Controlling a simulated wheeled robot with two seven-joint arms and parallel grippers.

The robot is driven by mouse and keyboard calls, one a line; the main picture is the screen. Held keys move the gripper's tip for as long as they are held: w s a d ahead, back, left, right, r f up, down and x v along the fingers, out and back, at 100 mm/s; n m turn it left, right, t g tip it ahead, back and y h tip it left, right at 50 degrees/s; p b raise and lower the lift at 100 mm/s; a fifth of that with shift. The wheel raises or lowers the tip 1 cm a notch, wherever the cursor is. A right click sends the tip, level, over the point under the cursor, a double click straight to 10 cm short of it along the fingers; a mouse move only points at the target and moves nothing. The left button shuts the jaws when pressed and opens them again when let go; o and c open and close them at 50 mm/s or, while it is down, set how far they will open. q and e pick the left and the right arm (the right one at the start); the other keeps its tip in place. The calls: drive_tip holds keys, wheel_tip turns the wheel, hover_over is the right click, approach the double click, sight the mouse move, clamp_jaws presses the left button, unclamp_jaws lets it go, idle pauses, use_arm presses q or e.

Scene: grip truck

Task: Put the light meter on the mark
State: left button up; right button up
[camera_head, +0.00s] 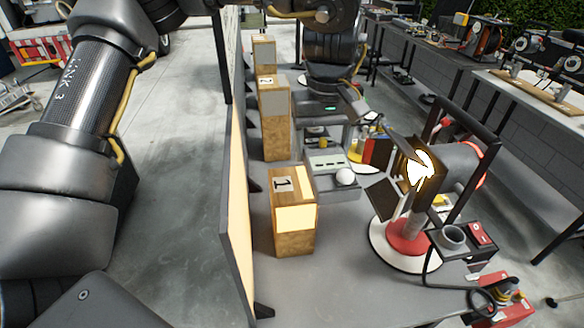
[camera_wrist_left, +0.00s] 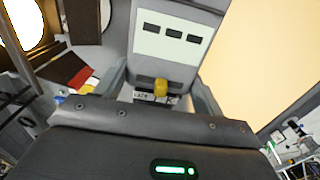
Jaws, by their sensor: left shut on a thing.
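The light meter (camera_head: 325,162) is a grey box with a pale panel, dark windows and a white ball (camera_head: 345,177) at its near end. It is over the grey table, right of the wooden block marked 1. My left gripper (camera_head: 323,140) reaches down at the meter's far end and is shut on it. In the left wrist view the meter (camera_wrist_left: 172,40) sits between the fingers, with a yellow knob (camera_wrist_left: 160,88) near the gripper body. Whether its underside touches the table is unclear. I cannot make out which spot is the mark. My right gripper is not in view.
A lit lamp (camera_head: 420,172) with a red base on a white disc stands close right of the meter. Wooden blocks (camera_head: 292,215) line the left side beside an upright panel (camera_head: 238,190).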

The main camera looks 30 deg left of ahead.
use_arm(q)
drive_tip(key=p, duration=0.2)
hover_over(290, 178)
drive_tip(key=d, duration=0.1)
wheel_tip(290, 178, down, 6)
drive_tip(key=shift+s+d, duration=0.15)
drive_tip(key=shift+a+f, duration=0.2)
drive_tip(key=shift+f, duration=0.15)
drive_tip(key=shift+a+f, duration=0.3)
drive_tip(key=f, duration=0.1)
drive_tip(key=f+p, duration=0.1)
drive_tip(key=f, duration=0.1)
drive_tip(key=shift+w+a, duration=0.1)
drive_tip(key=shift+w, duration=0.15)
drive_tip(key=shift+f, duration=0.2)
drive_tip(key=shift+f, duration=0.1)
drive_tip(key=o, duration=1.2)
